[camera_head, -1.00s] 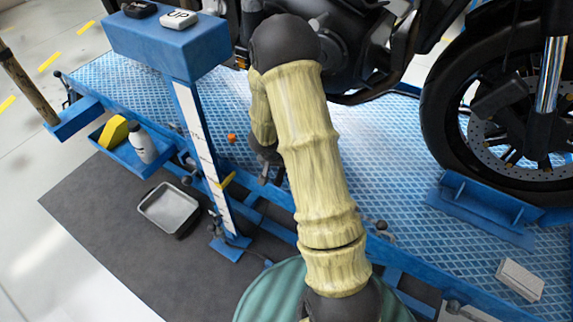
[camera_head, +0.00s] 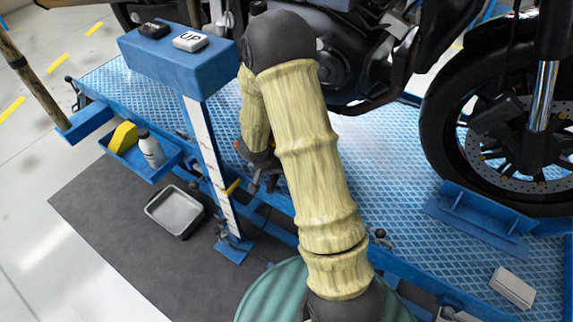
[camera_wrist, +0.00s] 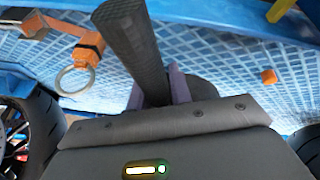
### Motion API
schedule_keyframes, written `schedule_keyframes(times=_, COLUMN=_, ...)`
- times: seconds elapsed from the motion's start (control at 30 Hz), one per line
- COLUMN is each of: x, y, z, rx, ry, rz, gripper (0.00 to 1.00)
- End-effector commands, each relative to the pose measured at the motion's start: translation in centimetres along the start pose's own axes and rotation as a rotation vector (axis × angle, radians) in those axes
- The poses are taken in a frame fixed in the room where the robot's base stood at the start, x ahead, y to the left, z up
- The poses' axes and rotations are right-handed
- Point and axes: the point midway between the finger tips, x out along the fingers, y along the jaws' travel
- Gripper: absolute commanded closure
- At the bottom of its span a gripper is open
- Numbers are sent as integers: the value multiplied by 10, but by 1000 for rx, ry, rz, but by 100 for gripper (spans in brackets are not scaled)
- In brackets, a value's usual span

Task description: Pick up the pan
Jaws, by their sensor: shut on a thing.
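The pan is not recognisable in the wrist view.
The blue post carries a box (camera_head: 178,48) with UP button. A blue tray (camera_head: 135,160) holds a white bottle (camera_head: 151,149) and a yellow object (camera_head: 123,136). A motorcycle wheel (camera_head: 500,130) stands right. An orange clamp with a ring (camera_wrist: 86,47) shows in the wrist view.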

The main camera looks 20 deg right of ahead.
Motion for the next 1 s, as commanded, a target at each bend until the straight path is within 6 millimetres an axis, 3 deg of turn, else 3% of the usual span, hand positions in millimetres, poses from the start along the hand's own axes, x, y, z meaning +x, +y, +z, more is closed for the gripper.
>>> schedule_keyframes(times=1.0, x=-49, y=-47, z=90, rx=-2, ry=1, rz=0, gripper=100)
